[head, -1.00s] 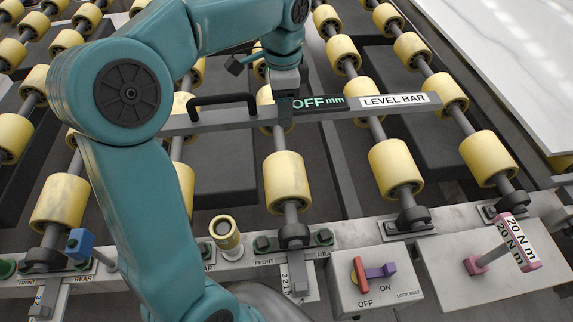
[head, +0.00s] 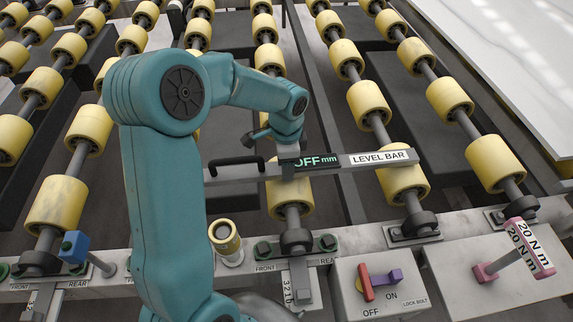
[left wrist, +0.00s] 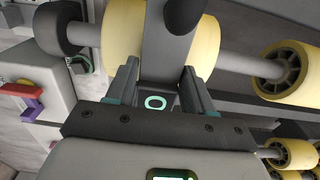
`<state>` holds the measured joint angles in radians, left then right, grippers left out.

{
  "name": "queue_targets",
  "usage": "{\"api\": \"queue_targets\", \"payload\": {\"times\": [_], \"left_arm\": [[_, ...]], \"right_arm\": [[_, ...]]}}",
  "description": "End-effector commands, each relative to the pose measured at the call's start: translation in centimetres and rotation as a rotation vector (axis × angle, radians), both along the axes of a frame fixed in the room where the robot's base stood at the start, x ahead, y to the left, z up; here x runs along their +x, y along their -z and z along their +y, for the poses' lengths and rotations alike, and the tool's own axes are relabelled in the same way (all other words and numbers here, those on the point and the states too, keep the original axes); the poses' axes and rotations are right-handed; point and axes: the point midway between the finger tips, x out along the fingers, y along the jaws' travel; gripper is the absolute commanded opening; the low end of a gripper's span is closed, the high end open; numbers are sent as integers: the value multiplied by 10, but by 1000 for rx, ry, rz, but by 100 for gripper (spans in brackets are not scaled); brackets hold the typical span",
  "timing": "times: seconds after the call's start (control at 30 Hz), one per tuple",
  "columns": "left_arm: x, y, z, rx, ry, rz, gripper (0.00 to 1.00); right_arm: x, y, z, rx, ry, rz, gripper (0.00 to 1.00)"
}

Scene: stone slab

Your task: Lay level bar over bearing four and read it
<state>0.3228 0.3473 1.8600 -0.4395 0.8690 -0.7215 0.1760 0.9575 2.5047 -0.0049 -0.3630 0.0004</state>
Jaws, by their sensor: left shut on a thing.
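The level bar (head: 340,163) is a long grey bar with a black handle, a "LEVEL BAR" label and a display reading "OFF mm". My left gripper (head: 288,158) is shut on it near the display. The bar lies crosswise over the near yellow roller (head: 290,196); whether it touches is unclear. In the left wrist view my fingers (left wrist: 160,88) straddle the bar (left wrist: 166,45). A dark bearing (head: 297,241) sits at that roller's near end, between bolts marked FRONT and REAR. No bearing number is readable. My right gripper is out of view.
A switch box (head: 382,288) marked OFF, ON and LOCK BOLT stands in front. A pink "20 N m" tool (head: 515,250) is at right, a blue-headed tool (head: 75,245) at left. A yellow-topped cylinder (head: 225,238) stands beside the bearing. A white slab (head: 500,70) lies upper right.

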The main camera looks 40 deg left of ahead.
Motion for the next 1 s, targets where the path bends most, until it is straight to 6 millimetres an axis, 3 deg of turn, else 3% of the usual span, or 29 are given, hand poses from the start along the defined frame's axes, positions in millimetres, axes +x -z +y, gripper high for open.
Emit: {"api": "queue_targets", "payload": {"times": [0.37,0.4,0.43,0.47,0.8,1.0], "left_arm": [[0,6,0,0,-1,-3,0],[0,5,0,-1,0,-1,65],[0,5,0,-1,0,-1,75],[0,5,0,-1,0,-1,78],[0,0,0,0,0,-1,78],[1,-39,0,2,-1,-8,78]], "right_arm": [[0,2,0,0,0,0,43],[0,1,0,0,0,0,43],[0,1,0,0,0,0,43],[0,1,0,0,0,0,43],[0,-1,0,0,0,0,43],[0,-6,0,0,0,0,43]]}}
